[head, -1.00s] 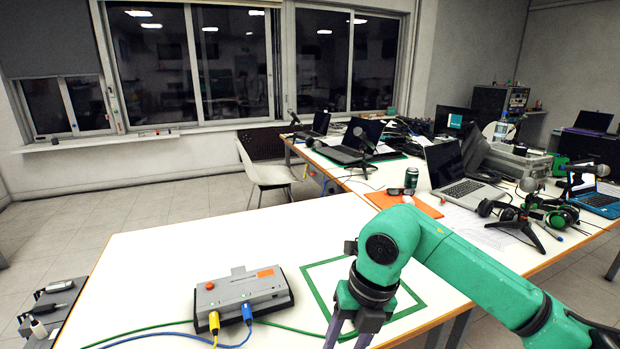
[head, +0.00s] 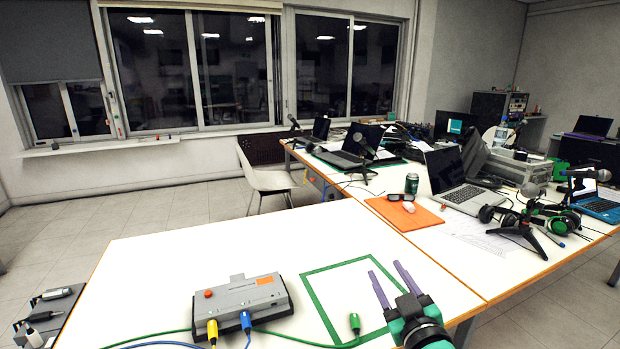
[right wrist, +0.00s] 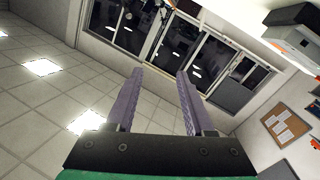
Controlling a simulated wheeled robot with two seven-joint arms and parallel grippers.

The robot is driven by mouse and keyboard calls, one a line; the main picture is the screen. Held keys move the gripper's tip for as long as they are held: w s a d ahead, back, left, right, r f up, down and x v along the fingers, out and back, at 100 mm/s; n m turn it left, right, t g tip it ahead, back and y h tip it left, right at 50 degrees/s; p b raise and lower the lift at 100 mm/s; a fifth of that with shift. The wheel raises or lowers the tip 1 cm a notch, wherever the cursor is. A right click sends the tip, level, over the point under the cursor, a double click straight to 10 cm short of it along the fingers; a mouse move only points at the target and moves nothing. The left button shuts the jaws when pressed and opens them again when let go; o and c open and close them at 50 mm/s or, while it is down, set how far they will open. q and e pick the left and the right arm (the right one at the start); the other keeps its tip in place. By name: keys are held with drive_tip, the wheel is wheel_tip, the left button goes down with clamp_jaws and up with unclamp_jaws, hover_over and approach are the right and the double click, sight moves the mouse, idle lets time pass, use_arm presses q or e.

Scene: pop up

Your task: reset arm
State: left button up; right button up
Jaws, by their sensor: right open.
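My right gripper (head: 393,284) is at the lower right of the head view, above the right part of the green taped square (head: 318,297) on the white table. Its two purple fingers are apart and point away, with nothing between them. The right wrist view shows the same empty fingers (right wrist: 158,75) with floor and windows beyond them. My left gripper is not in view.
A grey device box (head: 240,300) with yellow and blue plugs sits left of the square. A green cable (head: 300,341) ends in a green plug (head: 354,322) at its front edge. A laptop (head: 468,190) and orange folder (head: 405,212) lie behind.

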drive_tip(key=s+d+f+m+g+h, duration=0.1)
drive_tip(key=s+d+f+m+g, duration=0.2)
drive_tip(key=f, duration=0.6)
drive_tip(key=s+d+f+g+h, duration=0.2)
drive_tip(key=s+d+f+g, duration=0.3)
drive_tip(key=f, duration=0.3)
drive_tip(key=s+f+g+y, duration=0.1)
drive_tip(key=s+f+g, duration=0.65)
drive_tip(key=s, duration=0.65)
wheel_tip(320, 180, down, 19)
drive_tip(key=s+p, duration=0.2)
drive_tip(key=p, duration=0.3)
drive_tip(key=s+d+f+p, duration=0.1)
drive_tip(key=s+f+p, duration=0.1)
drive_tip(key=s+f, duration=0.3)
drive_tip(key=s+d+f+g+p, duration=0.1)
drive_tip(key=s+f, duration=0.5)
drive_tip(key=s, duration=0.6)
drive_tip(key=shift+d+p, duration=0.4)
drive_tip(key=shift+p, duration=0.1)
